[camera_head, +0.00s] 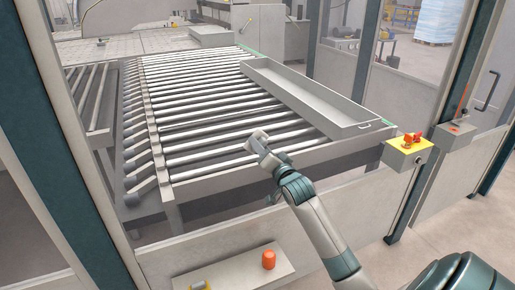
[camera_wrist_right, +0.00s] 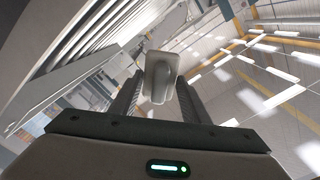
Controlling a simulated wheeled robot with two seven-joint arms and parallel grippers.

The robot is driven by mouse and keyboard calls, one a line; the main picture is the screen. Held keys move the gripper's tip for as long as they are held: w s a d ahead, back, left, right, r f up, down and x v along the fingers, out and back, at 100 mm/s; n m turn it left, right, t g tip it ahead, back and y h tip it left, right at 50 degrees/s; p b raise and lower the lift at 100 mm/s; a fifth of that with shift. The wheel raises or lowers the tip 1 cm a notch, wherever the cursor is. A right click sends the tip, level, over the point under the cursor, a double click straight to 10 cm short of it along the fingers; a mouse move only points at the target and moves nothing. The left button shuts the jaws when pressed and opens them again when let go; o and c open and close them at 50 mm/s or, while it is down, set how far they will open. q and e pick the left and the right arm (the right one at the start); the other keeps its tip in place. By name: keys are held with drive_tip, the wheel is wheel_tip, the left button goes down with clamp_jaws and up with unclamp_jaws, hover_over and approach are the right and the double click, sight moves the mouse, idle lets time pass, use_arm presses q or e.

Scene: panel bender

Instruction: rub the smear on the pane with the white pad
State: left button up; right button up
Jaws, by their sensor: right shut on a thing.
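A white pad (camera_head: 257,139) is at the tip of my right gripper (camera_head: 264,149) in the head view, near the middle of the picture. In the right wrist view the pale pad (camera_wrist_right: 161,74) sits between the two dark fingers of the right gripper (camera_wrist_right: 158,98), which is shut on its grip. The clear pane is hard to make out; the roller table shows through where it seems to stand between the posts. I cannot make out the smear, nor whether the pad touches the pane. My left gripper is not in view.
A roller table (camera_head: 200,105) with a long grey tray (camera_head: 345,130) lies beyond the pad. A dark post (camera_head: 85,180) stands at left. A grey box (camera_head: 235,275) with an orange button (camera_head: 268,259) is low in front.

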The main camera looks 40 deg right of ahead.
drive_tip(key=shift+s+d, duration=0.25)
drive_tip(key=shift+d, duration=0.8)
drive_tip(key=shift+s, duration=0.1)
drive_tip(key=shift+p+v, duration=1.4)
drive_tip(key=shift+v, duration=1.55)
drive_tip(key=v, duration=0.3)
